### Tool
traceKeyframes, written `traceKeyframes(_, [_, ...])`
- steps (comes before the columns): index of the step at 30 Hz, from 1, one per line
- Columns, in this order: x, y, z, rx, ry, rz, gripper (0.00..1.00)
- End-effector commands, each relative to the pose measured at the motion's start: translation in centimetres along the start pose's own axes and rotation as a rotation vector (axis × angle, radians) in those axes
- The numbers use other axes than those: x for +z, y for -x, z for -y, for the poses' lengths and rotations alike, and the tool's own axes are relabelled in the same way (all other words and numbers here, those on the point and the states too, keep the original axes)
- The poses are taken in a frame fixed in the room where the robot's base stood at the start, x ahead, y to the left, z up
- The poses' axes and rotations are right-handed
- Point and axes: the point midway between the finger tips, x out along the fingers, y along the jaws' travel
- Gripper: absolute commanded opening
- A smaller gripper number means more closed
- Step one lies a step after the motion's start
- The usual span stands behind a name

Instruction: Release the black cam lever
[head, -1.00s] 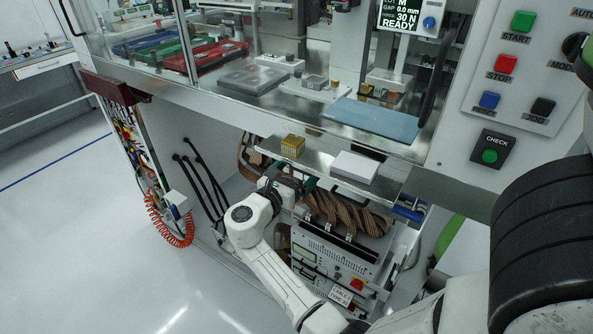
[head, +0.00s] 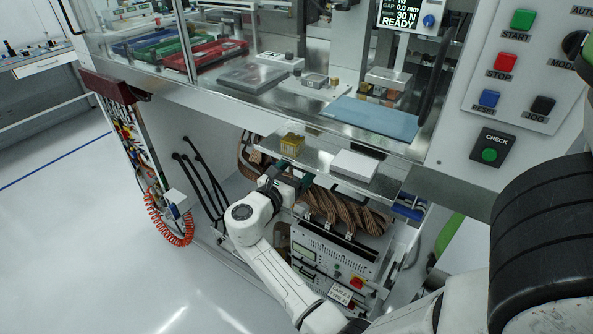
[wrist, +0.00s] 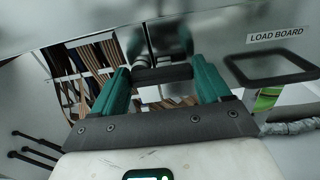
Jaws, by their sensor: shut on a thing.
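The black cam lever (wrist: 162,74) appears as a dark bar spanning the gap between the two teal fingers of my gripper (wrist: 163,68) in the wrist view. The gripper is shut on it, with a finger at each end. A shiny metal cylinder shows just behind the bar. In the head view my gripper (head: 290,181) is under the front edge of the metal shelf (head: 318,160). The lever cannot be made out there, hidden by the gripper and shelf.
A gold block (head: 291,144) and a white box (head: 354,166) rest on the shelf above my gripper. Brown ribbon cables (head: 345,208) hang close below. In the wrist view a black rectangular frame (wrist: 272,68) lies right of the fingers, under a LOAD BOARD label (wrist: 278,35).

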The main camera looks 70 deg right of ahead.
Motion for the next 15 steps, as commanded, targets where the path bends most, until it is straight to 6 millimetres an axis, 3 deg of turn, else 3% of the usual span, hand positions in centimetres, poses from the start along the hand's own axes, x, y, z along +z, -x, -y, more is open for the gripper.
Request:
traceKeyframes(8, [-0.5,0.0,0.0,0.002,-0.090,0.000,0.46])
traceKeyframes(15, [-1.1,0.0,0.1,0.000,-0.276,0.001,0.46])
